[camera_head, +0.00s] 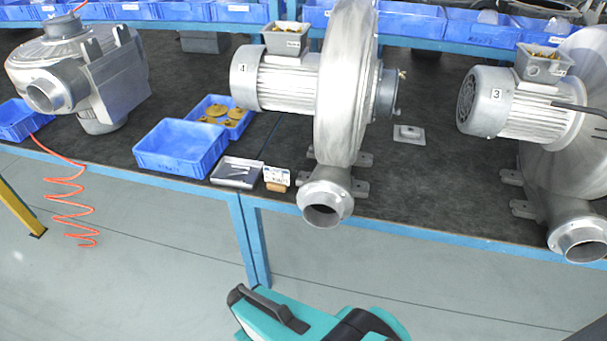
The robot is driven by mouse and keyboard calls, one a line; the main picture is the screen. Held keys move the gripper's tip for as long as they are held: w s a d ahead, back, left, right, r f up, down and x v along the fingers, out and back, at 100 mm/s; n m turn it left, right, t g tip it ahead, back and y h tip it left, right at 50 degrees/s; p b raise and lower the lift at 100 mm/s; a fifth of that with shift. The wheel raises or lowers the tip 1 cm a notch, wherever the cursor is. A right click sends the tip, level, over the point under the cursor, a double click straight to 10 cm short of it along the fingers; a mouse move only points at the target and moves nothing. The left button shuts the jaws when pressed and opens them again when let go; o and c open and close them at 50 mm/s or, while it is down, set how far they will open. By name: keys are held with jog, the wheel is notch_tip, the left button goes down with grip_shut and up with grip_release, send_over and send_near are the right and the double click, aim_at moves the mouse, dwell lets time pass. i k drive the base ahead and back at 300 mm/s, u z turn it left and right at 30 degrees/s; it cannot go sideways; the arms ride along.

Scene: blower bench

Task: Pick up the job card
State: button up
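The job card is most likely the small white card (277,175) with printed marks, standing upright in a small brown block (277,187) near the front edge of the bench. It stands just right of a flat grey metal tray (238,184) and left of the outlet of the blower marked 4. The print is too small to read. My gripper is not in view. A teal and black part at the bottom middle seems to be my own body, below and in front of the bench.
Blower 4 (345,85) stands close right of the card, blower 3 (530,115) farther right. Blue bins (180,158) sit to the left. Another blower (75,70) is at far left, with an orange coiled hose (70,205) hanging. The floor (140,270) in front is clear.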

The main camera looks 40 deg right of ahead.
aim_at(278, 180)
jog(key=z, duration=0.85)
jog(key=k, duration=1)
jog(key=i, duration=0.9)
jog(key=z, duration=0.05)
